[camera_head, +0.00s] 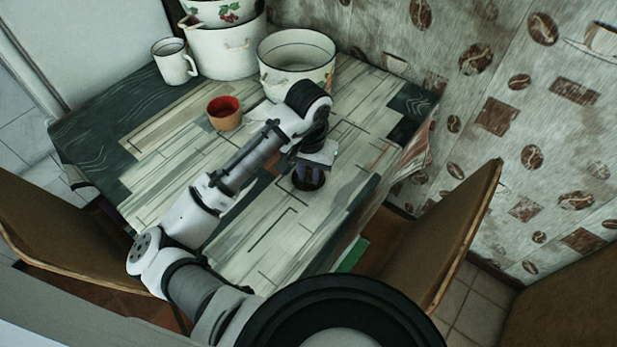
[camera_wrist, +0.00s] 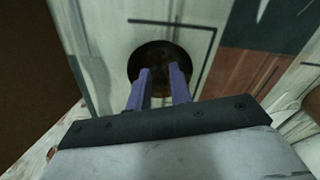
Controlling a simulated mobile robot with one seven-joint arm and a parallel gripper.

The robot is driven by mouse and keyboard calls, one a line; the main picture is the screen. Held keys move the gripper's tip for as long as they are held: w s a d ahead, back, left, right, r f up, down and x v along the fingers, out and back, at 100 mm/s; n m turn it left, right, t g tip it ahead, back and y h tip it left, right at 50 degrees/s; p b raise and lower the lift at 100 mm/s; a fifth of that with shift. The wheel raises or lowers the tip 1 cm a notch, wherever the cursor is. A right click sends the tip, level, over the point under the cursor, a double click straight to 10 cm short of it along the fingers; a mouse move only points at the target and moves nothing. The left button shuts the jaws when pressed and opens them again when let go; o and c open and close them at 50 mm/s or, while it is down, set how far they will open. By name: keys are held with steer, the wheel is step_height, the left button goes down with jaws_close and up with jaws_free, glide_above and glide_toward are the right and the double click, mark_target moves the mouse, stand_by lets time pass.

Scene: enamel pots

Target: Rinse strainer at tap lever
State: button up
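My gripper (camera_wrist: 161,72) points down over the table (camera_head: 270,235). Its two purple-grey fingers are parted, with a gap between the tips and nothing seen held. A small dark round bowl-like thing (camera_wrist: 150,54) with a brownish inside lies just beyond the tips in the wrist view. In the head view this dark thing (camera_head: 308,184) is below my gripper, partly hidden by the fingers. I cannot tell whether it is a strainer or whether the fingertips touch it. No tap lever shows in either view.
A reddish-brown cup (camera_head: 224,114) stands left of my arm. A white enamel pot (camera_head: 296,80), a stacked white pot (camera_head: 226,52) and a white mug (camera_head: 174,68) stand at the table's back. Chairs flank the table, left (camera_head: 70,240) and right (camera_head: 455,240). The front boards are clear.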

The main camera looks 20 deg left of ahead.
steer(key=shift+f, duration=0.15)
steer(key=shift+c, duration=0.3)
jaws_close()
